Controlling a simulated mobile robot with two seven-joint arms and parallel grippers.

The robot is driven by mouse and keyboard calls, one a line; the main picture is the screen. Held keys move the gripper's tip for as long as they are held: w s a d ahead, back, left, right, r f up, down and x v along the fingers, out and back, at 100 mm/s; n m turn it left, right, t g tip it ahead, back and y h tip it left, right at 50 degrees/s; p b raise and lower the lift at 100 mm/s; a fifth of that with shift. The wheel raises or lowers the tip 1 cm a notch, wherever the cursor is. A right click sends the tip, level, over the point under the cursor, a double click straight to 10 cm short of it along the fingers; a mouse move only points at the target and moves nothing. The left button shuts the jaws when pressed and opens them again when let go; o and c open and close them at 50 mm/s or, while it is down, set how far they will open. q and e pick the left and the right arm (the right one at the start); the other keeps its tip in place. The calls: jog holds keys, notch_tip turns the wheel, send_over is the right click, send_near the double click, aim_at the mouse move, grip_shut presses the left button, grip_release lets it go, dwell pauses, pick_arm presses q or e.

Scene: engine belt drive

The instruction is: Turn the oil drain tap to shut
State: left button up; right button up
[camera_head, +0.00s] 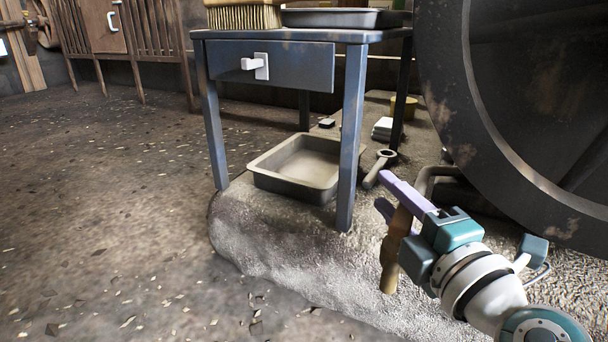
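A brown metal tap (390,262) stands upright at the lower right, in front of the big dark wheel. My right gripper (381,189) has pale purple fingers and reaches in from the lower right to the top of the tap. Its fingers are apart, one above the other in the picture, and the lower one is partly hidden behind the tap. I see no handle clearly held between them, and I cannot tell whether they touch the tap. The tap's handle is not clearly visible. My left gripper is not in view.
A blue table (352,130) with a drawer stands left of the tap, bearing a brush (243,15) and a dark tray (342,17). A grey pan (292,181) lies under it. A wrench (379,168) lies behind the tap. The large wheel (520,120) fills the right.

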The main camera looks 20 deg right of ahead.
grip_shut()
dwell(0.5)
jog(key=m+h, duration=0.2)
jog(key=g+h, duration=0.1)
jog(key=h, duration=0.1)
jog(key=shift+d+m, duration=0.3)
jog(key=shift+m, duration=0.1)
jog(key=m+g+h, duration=0.1)
jog(key=h, duration=0.1)
jog(key=m+g+h, duration=0.1)
jog(key=m+h, duration=0.1)
jog(key=h, duration=0.1)
jog(key=shift+s+d+m, duration=0.2)
jog(key=shift+d+m, duration=0.1)
jog(key=shift+d, duration=0.1)
jog(key=shift+s+d+r+m+g+h, duration=0.1)
jog(key=shift+s+d+m+g+h, duration=0.1)
jog(key=shift+m+g+h, duration=0.9)
jog(key=shift+s+d+f+m+g+h, duration=0.1)
jog(key=shift+s+d+m+g+h, duration=0.1)
jog(key=shift+m+g+h, duration=0.85)
jog(key=shift+s+d+r+m+g+h, duration=0.15)
jog(key=shift+m+g+h, duration=0.5)
jog(key=shift+g, duration=0.8)
jog(key=shift+s, duration=0.1)
jog(key=shift+o, duration=1.3)
grip_release()
